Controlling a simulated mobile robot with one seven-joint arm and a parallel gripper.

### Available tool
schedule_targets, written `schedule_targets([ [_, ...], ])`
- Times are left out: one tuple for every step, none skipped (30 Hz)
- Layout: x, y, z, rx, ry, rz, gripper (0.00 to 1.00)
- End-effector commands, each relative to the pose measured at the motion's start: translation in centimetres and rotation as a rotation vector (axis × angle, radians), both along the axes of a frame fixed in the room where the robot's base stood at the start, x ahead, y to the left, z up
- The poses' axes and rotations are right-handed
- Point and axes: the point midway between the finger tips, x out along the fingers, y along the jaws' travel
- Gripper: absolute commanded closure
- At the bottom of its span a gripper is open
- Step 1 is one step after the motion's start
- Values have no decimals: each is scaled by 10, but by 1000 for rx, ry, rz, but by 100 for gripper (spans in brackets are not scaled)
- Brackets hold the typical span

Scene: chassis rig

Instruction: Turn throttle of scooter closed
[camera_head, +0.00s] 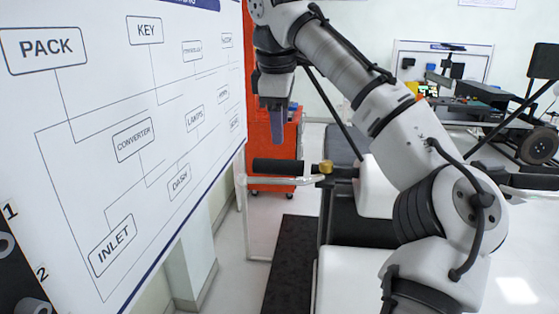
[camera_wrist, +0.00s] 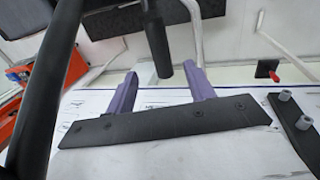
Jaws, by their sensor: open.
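The scooter's handlebar shows below my arm in the head view, with a black grip (camera_head: 283,166) at its left end, a pale lever (camera_head: 275,181) along it and a brass-coloured part (camera_head: 326,167) at its inner end. My gripper (camera_head: 277,133) points down above this grip, apart from it. In the wrist view, my gripper (camera_wrist: 160,70) has its two purple fingers spread. A black cylinder (camera_wrist: 157,40), which looks like the grip, shows beyond and between the fingertips; nothing is held. Another dark grip (camera_head: 530,181) shows right of my arm. The grip's turn angle cannot be told.
A white diagram board (camera_head: 110,130) stands close on the left. A red cabinet (camera_head: 262,185) is behind the grip. White scooter bodywork (camera_head: 345,280) and a dark floor mat (camera_head: 290,265) lie below. A bench with equipment (camera_head: 470,105) stands at the back right.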

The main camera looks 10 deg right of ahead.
Motion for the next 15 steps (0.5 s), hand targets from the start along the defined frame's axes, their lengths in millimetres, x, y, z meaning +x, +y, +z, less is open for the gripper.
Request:
schedule_targets([
  [3, 0, -11, 3, 3, 5, 47],
  [4, -1, -17, 4, 3, 5, 47],
  [6, -1, -24, 4, 2, 5, 47],
  [7, -2, -29, 4, 3, 5, 47],
  [9, -3, -35, 4, 2, 4, 47],
  [11, -3, -42, 4, 2, 4, 47],
  [12, -4, -47, 5, 1, 4, 47],
  [13, -4, -52, 4, 2, 4, 47],
  [15, -5, -59, 4, 2, 4, 47],
  [16, -6, -63, 4, 2, 4, 47],
  [17, -6, -68, 4, 1, 4, 47],
  [18, -6, -73, 4, 1, 4, 47],
  [19, -7, -77, 3, 0, 3, 47],
  [20, -8, -80, 4, 0, 2, 47],
  [21, -8, -84, 3, 0, 3, 47],
])
